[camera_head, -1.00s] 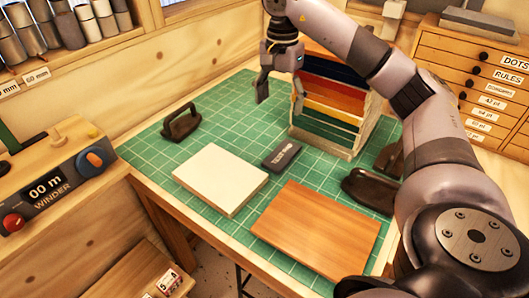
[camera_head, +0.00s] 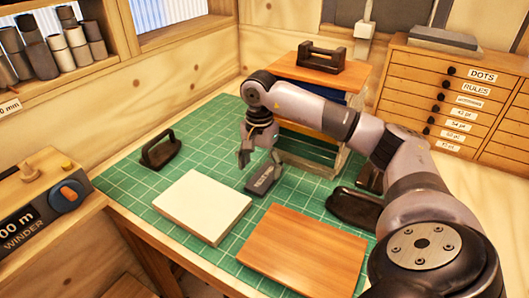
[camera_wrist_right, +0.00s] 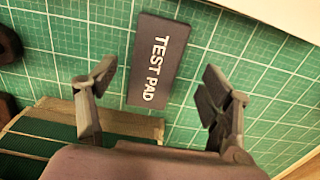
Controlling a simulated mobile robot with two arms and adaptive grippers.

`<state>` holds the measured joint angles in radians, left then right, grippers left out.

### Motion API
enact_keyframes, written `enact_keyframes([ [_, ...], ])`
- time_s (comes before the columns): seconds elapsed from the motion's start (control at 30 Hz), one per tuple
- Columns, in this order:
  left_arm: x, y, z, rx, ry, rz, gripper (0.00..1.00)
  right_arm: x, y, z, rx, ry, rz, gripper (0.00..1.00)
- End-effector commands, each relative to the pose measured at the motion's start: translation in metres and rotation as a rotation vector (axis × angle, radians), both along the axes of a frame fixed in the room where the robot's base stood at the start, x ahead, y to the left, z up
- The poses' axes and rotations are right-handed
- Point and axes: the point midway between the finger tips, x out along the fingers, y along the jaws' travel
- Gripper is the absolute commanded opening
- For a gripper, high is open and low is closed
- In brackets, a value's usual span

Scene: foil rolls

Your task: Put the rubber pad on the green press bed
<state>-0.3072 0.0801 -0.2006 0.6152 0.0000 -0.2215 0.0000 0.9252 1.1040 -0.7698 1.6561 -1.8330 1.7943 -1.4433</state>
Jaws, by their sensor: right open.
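A dark grey pad marked TEST PAD (camera_head: 262,181) lies flat on a green gridded surface (camera_head: 205,128). It shows large in the right wrist view (camera_wrist_right: 158,60). The frames do not show whether it is rubber. No separate green press bed can be told apart; the green gridded surface and a green shelf (camera_wrist_right: 22,160) of the rack are the green things in view. My right gripper (camera_head: 259,160) is open and empty just above the pad. In the wrist view its fingers (camera_wrist_right: 157,88) stand apart, one on each side of the pad. My left gripper is not in view.
A rack with coloured shelves (camera_head: 312,150) stands close behind the pad. A cream slab (camera_head: 203,205) and a brown board (camera_head: 302,248) lie in front. A dark handled tool (camera_head: 160,150) is at left, a dark object (camera_head: 353,208) at right. Green surface is free at back left.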

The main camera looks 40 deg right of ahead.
Motion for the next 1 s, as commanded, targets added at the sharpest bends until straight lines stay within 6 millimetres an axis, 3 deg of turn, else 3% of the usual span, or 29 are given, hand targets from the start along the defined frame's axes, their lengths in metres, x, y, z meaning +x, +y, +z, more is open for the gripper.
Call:
enact_keyframes([
  [0.23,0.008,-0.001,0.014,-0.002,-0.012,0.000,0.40,-0.004,-0.001,-0.032,0.001,0.003,0.001,0.73],
  [0.53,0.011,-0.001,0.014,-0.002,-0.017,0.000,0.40,-0.004,-0.001,-0.038,0.000,0.000,0.000,0.73],
  [1.0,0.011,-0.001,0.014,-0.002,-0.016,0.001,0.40,-0.004,-0.001,-0.038,0.000,0.000,0.000,0.42],
])
